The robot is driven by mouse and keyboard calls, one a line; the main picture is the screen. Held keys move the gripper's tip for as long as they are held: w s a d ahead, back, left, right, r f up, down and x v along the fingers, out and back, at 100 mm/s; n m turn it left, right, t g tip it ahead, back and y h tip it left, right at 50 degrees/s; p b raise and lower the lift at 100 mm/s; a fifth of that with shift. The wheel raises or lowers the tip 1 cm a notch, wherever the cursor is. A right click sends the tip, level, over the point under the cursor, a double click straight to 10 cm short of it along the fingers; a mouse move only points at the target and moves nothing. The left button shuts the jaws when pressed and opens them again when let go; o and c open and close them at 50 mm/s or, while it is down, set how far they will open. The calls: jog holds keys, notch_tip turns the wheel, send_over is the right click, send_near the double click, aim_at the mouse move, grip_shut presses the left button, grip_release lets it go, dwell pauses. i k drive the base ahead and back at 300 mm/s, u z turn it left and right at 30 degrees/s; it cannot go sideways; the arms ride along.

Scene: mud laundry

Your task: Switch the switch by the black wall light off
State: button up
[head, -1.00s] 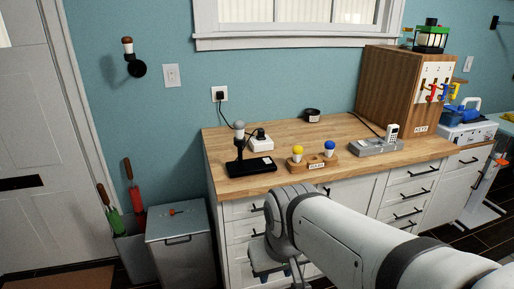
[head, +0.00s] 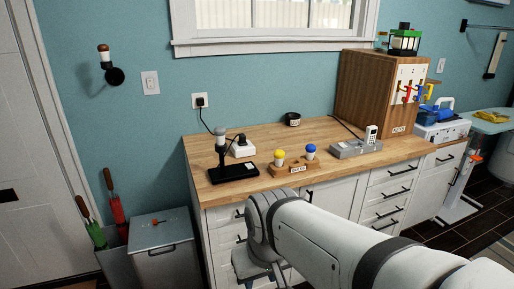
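The black wall light (head: 114,75) is on the teal wall at the upper left. It has a round black mount and a pale upright part with a brown top. A white switch plate (head: 150,84) is on the wall just right of it, at about the same height. Its rocker is too small to tell which way it is tipped. My arm reaches in from the lower right, in front of the counter, and its far end bends down at the bottom edge. My gripper's fingers do not show, and the arm is well below and right of the switch.
A wooden counter (head: 230,196) holds a black lamp base, a bulb stand (head: 296,168) and a phone. A grey bin (head: 163,240) and an umbrella holder (head: 115,262) stand below the switch, beside the door. An outlet (head: 200,101) with a plug is right of the switch.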

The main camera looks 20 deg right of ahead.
aim_at(150, 85)
jog(key=u, duration=1.95)
jog(key=i, duration=1.65)
jog(key=z, duration=2)
